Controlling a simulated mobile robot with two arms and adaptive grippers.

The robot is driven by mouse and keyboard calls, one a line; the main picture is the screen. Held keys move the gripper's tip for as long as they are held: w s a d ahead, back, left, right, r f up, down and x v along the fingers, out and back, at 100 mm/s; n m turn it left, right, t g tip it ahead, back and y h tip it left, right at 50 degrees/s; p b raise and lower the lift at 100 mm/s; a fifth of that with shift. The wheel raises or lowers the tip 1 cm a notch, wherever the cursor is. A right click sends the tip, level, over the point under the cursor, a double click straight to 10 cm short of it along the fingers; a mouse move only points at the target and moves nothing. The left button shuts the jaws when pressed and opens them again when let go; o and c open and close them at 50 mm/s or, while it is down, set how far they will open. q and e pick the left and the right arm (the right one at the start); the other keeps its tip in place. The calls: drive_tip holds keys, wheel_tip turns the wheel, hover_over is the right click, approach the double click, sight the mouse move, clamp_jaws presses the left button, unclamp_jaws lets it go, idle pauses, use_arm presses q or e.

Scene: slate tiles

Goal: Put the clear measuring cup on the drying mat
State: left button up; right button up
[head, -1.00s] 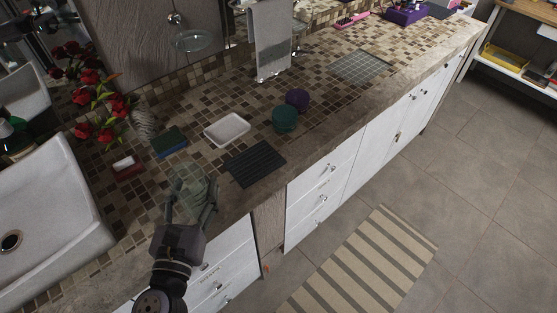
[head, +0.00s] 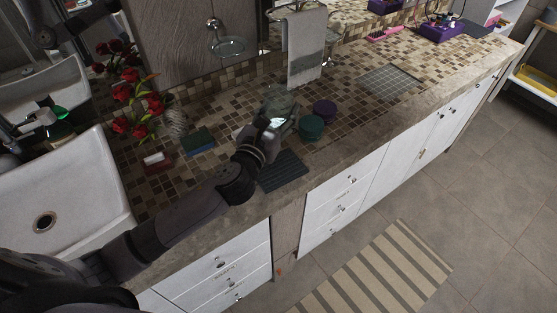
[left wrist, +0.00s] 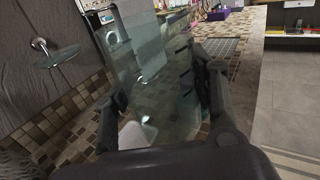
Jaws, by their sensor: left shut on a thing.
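The clear measuring cup (head: 279,101) is see-through with a greenish tint. In the left wrist view the cup (left wrist: 150,65) fills the space between the fingers of the gripper (left wrist: 160,90). A grey gridded mat (head: 392,81) lies flat and bare farther right on the counter. A dark ribbed mat (head: 284,172) lies near the front edge, below the gripper. I cannot tell for certain which is the drying mat. My right gripper is not in view.
A towel (head: 306,48) hangs on a stand behind.

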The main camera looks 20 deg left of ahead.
use_arm(q)
wheel_tip(320, 180, down, 12)
drive_tip(key=b, duration=0.3)
drive_tip(key=shift+r, duration=0.1)
drive_tip(key=shift+f+b, duration=1.3)
drive_tip(key=shift+f, duration=0.9)
drive_tip(key=shift+f, duration=0.15)
drive_tip(key=o, duration=1.3)
drive_tip(key=shift+o, duration=0.3)
